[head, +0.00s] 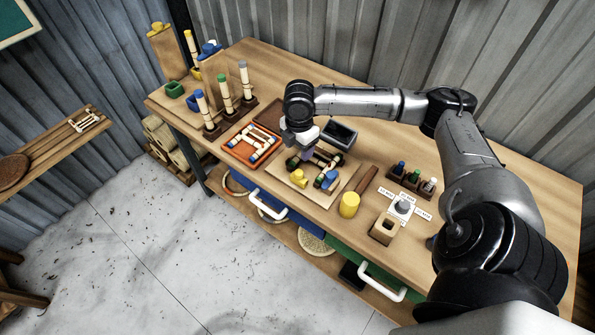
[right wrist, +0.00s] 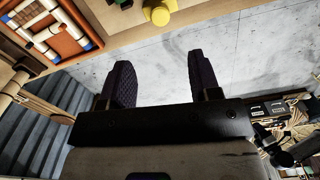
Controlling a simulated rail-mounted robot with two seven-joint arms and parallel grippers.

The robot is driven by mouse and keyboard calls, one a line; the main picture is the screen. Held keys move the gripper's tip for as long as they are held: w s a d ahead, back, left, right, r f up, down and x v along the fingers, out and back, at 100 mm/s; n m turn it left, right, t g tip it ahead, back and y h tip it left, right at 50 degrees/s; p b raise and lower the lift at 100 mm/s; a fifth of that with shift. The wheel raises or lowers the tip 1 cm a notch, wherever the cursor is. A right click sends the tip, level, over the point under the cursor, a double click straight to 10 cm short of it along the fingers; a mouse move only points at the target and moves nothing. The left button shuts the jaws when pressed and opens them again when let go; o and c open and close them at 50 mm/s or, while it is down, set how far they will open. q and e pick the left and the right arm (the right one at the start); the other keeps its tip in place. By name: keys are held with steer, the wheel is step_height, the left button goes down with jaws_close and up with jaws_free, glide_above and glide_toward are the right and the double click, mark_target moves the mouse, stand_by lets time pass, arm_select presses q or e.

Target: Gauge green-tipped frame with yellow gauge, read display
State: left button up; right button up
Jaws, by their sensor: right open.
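On the pale board (head: 283,179) at the table's front, a small frame (head: 326,160) with dark ends lies partly behind my right gripper. A green-tipped piece (head: 319,183) shows beside a blue block there; I cannot tell whether it belongs to this frame. My right gripper (head: 304,153) points down over the board's back, open and empty. In the right wrist view its fingers (right wrist: 163,80) are apart. No lit display is readable. My left gripper is not in view.
An orange tray (head: 233,152) holding a light frame lies left of the board. A dark box (head: 340,133) stands behind it. Upright posts stand at the left.

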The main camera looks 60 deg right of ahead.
mark_target(299, 172)
step_height(299, 172, down, 12)
steer(key=shift+r+b, duration=0.1)
steer(key=shift+b, duration=0.55)
jaws_close()
stand_by(0.3)
